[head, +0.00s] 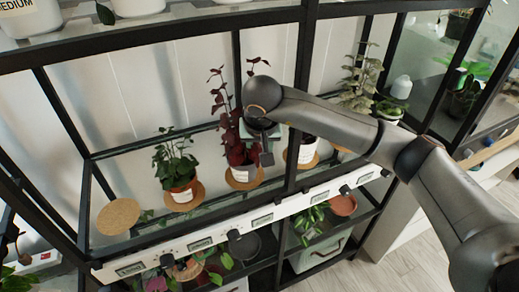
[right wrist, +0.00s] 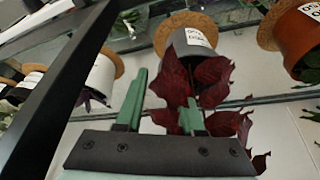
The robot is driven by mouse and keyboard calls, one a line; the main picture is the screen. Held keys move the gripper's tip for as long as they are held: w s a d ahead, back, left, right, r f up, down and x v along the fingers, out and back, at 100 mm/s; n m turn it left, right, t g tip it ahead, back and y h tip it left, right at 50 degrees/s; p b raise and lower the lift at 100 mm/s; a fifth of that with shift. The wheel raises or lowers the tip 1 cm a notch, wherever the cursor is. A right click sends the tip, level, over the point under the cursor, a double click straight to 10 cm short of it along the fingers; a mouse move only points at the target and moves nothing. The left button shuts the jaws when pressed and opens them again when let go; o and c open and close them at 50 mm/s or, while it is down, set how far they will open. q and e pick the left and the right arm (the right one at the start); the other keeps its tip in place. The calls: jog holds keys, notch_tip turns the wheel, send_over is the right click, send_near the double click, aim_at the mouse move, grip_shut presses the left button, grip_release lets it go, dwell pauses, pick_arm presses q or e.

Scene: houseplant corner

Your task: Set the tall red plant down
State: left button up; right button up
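The tall red plant (head: 232,125) has dark red leaves and a pot with a white label (head: 240,172). It stands upright on a round cork mat (head: 243,184) on the glass shelf. My right gripper (head: 264,143) is just to the right of its stems, above the pot. In the right wrist view, which is upside down, the green fingers of the gripper (right wrist: 163,90) are apart. The red leaves (right wrist: 205,85) lie beside and behind one finger, and the pot (right wrist: 192,42) sits on the cork beyond the fingertips, not between them. My left gripper is out of view.
A green plant (head: 176,168) on cork stands to the left, with an empty cork mat (head: 118,216) farther left. A labelled rail (head: 220,231) runs along the front.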

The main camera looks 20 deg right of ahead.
jog(key=shift+s+a+r, duration=0.1)
jog(key=shift+r, duration=0.45)
jog(key=v, duration=1.1)
jog(key=shift+r, duration=0.15)
